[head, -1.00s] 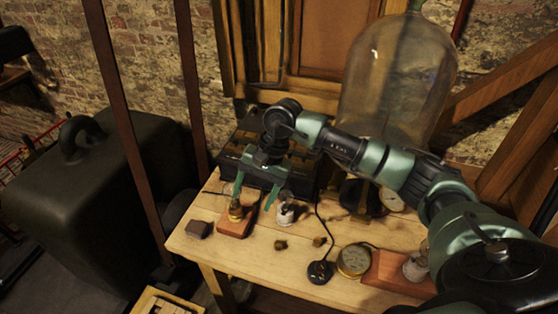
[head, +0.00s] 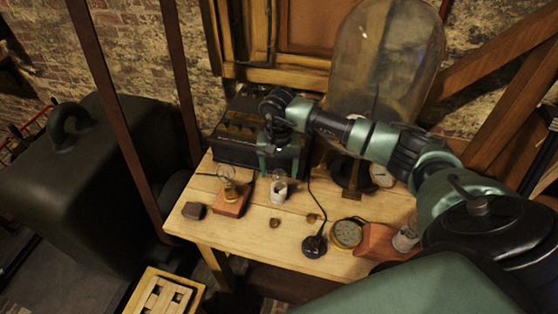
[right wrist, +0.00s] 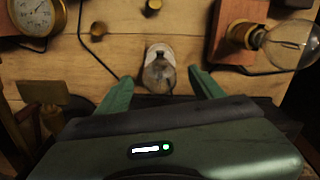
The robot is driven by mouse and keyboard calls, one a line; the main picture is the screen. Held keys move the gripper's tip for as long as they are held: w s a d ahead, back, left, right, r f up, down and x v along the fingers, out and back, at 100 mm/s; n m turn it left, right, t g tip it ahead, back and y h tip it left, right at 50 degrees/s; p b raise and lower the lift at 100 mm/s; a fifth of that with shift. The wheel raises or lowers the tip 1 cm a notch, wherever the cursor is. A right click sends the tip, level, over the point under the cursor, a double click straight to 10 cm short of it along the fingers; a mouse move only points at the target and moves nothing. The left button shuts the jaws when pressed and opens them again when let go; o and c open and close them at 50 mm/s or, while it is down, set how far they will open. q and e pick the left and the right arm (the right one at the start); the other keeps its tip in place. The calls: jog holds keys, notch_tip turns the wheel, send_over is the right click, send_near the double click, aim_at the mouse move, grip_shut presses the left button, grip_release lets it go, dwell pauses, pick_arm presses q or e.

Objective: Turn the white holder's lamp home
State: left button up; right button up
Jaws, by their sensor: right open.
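The white holder (head: 279,197) stands upright on the table, with a clear glass lamp (head: 280,179) in its top. In the right wrist view the holder's white rim (right wrist: 158,48) shows behind the lamp's bulb (right wrist: 160,76). My right gripper (head: 280,172) is open and points down at the lamp from the back. In the right wrist view its fingertips (right wrist: 160,76) stand on either side of the bulb, with a gap on each side. Whether the lamp sits fully down in the holder cannot be told. My left gripper is not in view.
A brass-socketed lamp (head: 228,188) on a wooden base stands left of the holder. A dark slotted box (head: 232,143) and a glass bell jar (head: 385,75) stand behind. A round gauge (head: 346,234), a corded black disc (head: 314,246) and small brass pieces (head: 275,222) lie in front.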

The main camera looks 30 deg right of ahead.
jog(key=shift+f, duration=0.1)
grip_shut()
jog(key=m, duration=0.4)
jog(key=shift+m+b, duration=0.3)
jog(key=shift+m, duration=0.9)
jog(key=shift+m, duration=1.1)
jog(key=m, duration=0.4)
